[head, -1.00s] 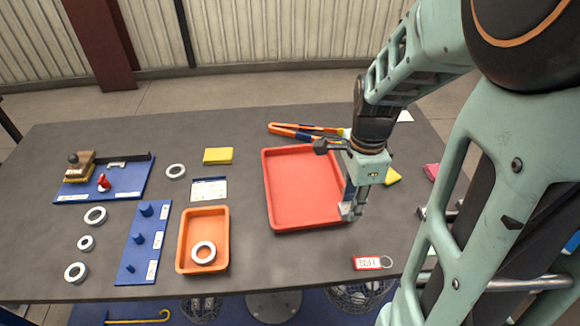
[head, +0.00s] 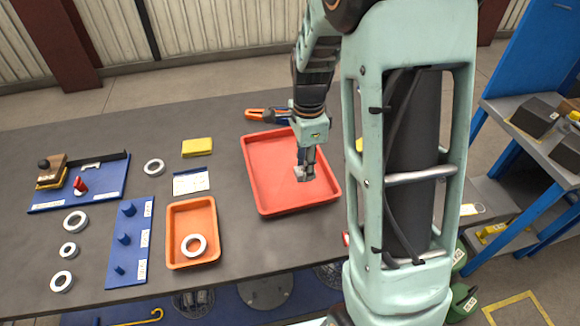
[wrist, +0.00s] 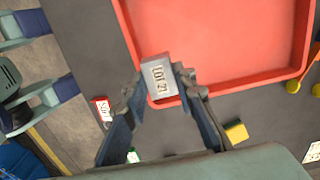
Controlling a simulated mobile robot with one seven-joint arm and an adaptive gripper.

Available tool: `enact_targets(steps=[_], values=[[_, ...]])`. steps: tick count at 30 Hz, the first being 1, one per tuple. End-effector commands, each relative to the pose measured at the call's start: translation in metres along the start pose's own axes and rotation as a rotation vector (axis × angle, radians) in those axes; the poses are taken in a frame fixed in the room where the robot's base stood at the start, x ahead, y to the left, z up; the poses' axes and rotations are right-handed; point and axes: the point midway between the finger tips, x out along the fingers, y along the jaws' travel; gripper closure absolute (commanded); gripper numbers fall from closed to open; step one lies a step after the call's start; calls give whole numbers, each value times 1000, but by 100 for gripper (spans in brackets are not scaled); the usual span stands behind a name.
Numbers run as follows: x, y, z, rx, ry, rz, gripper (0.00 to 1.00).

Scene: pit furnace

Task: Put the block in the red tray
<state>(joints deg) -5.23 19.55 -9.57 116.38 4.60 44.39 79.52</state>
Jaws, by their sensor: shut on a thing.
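A small grey block (wrist: 158,78) with a printed "LOT 21" label is between the fingertips of my gripper (wrist: 159,82), which is shut on it. In the head view, my gripper (head: 306,174) points down over the right part of the red tray (head: 268,190), with the block (head: 299,174) at its tips. In the wrist view, the block overlaps the near rim of the red tray (wrist: 220,50). I cannot tell how high the block is above the tray floor. The part of the tray that shows is empty.
An orange tray (head: 176,255) with a white ring (head: 193,245) stands left of the red tray. A yellow block-like sponge (head: 197,147) and a white card (head: 191,181) lie nearby. Orange-handled pliers (head: 266,115) lie behind. Blue peg board (head: 131,240) and rings are further left.

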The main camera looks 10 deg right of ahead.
Motion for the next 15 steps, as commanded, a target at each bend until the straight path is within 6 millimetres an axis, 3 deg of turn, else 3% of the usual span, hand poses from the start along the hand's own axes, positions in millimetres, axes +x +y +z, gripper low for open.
enact_targets(steps=[9,15], values=[[44,-37,12,-2,0,3,100],[55,-47,14,-1,0,-1,100]])
